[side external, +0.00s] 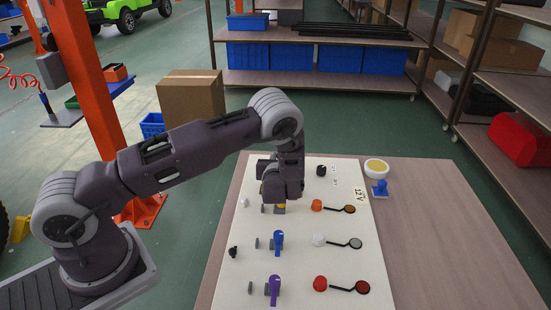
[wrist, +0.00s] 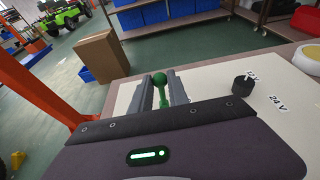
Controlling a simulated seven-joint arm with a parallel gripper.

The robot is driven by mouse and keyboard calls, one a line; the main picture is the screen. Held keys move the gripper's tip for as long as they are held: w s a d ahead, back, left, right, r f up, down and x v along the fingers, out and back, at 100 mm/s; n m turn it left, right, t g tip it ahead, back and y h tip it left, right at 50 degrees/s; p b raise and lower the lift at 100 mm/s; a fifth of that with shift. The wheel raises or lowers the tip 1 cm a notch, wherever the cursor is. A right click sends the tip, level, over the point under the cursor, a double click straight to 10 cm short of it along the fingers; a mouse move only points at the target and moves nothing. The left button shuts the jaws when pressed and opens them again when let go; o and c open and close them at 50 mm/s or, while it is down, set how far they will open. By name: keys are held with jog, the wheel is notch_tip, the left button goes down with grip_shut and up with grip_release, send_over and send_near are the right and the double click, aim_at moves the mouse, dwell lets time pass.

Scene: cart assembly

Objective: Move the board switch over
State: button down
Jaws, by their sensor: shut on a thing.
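The pale board (side external: 232,268) lies on the table and carries a column of lever switches. In the wrist view a green switch lever with a ball top (wrist: 160,82) stands between the two grey fingers of my gripper (wrist: 162,92). My gripper is shut on this lever. In the side view my gripper (side external: 268,172) is low over the far part of the board and hides the green lever. A yellow part (side external: 281,207) shows just in front of it. A blue lever (side external: 278,240) and a purple lever (side external: 274,287) stand nearer the camera.
Orange (side external: 317,205), white (side external: 318,239) and red (side external: 320,283) round parts sit right of the levers. A black knob (side external: 321,170) is on the far part of the board. A blue stamp-like piece (side external: 380,188) and yellow-filled bowl (side external: 376,168) stand right. The table's right side is clear.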

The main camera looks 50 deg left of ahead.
jog(key=shift+w+d, duration=0.15)
jog(key=shift+d, duration=0.15)
jog(key=shift+w+d+f, duration=0.3)
jog(key=shift+w+d, duration=0.2)
jog(key=shift+w, duration=0.1)
jog(key=c, duration=1.2)
grip_release()
